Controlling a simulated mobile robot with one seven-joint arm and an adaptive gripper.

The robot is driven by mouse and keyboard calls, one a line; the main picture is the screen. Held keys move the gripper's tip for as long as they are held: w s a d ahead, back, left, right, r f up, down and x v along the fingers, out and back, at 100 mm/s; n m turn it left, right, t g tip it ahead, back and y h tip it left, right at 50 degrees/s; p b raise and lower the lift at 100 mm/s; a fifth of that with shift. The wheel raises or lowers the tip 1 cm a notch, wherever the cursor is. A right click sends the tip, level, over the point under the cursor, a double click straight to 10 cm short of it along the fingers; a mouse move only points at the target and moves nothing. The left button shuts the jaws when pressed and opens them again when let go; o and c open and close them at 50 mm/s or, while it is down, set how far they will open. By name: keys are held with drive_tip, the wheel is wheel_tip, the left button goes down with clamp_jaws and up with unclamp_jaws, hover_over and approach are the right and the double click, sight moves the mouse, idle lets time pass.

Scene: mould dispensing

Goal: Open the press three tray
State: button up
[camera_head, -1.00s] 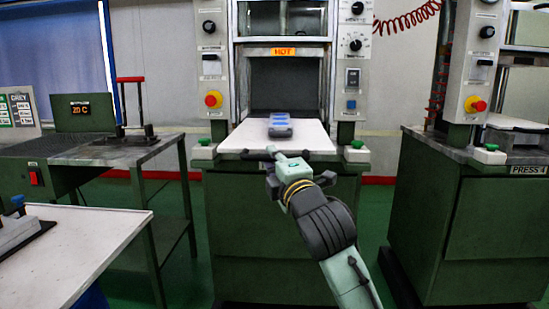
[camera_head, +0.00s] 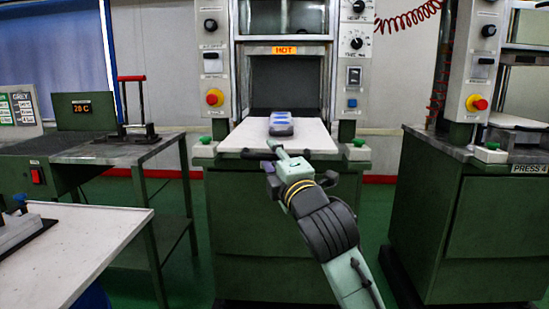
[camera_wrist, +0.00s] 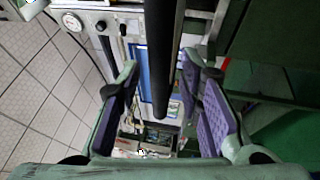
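The middle press (camera_head: 341,75) stands straight ahead, left of the press marked PRESS 4; its own label is not visible. Its pale tray (camera_head: 235,138) sticks out at the front with a grey-blue mould (camera_head: 281,124) on it. A dark bar handle (camera_head: 256,154) runs along the tray's front edge, partly hidden by my arm. My gripper (camera_head: 272,158) is at this handle, near its middle. In the wrist view the dark bar (camera_wrist: 164,45) passes between the purple-padded fingers of my gripper (camera_wrist: 160,72), with a gap visible on the left side. The fingers are open.
PRESS 4 (camera_head: 529,169) stands to the right. A side table with a hand press (camera_head: 135,135) and a pale-topped table (camera_head: 110,220) stand to the left. Green buttons (camera_head: 357,143) flank the tray. Green floor (camera_head: 190,270) lies free between the left table and the press.

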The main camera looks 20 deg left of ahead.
drive_tip(key=v, duration=1.2)
